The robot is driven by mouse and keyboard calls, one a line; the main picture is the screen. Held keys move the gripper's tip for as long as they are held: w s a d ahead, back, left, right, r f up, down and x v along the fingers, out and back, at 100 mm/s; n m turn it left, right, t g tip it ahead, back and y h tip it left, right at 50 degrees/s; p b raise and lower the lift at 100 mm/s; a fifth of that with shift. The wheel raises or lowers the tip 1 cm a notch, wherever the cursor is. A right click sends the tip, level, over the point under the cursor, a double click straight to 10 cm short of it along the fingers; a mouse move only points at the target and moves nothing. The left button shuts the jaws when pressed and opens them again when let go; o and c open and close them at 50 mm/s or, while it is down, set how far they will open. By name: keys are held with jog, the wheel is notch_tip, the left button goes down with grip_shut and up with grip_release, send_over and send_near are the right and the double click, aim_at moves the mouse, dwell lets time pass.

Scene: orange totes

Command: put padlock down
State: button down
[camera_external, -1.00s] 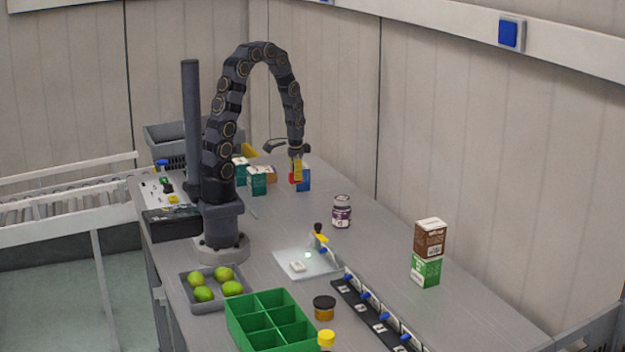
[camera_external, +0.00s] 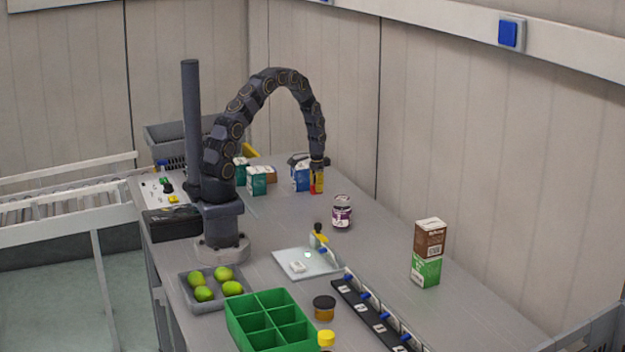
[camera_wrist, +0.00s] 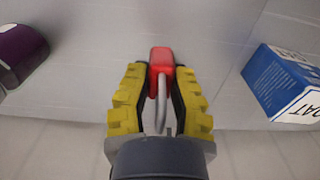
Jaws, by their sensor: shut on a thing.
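A red padlock (camera_wrist: 161,60) with a grey metal shackle sits between the yellow fingers of my gripper (camera_wrist: 160,88) in the wrist view. The fingers are shut on it, and its red body sticks out past the fingertips. In the external view my gripper (camera_external: 316,182) points down over the far part of the table, and the padlock (camera_external: 313,190) shows as a small red patch at the fingers. I cannot tell whether the padlock touches the table.
A blue and white box (camera_external: 300,177) stands just left of my gripper, and a purple-labelled jar (camera_external: 342,213) stands nearer the camera on the right. Teal boxes (camera_external: 257,181) stand further left. The grey table (camera_external: 385,240) is bare right of the jar.

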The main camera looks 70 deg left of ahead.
aim_at(319, 205)
jog(key=shift+w+a+f, duration=0.25)
jog(key=shift+w+f, duration=0.25)
jog(key=shift+f, duration=1.6)
jog(key=shift+f, duration=0.15)
jog(key=c, duration=1.1)
grip_release()
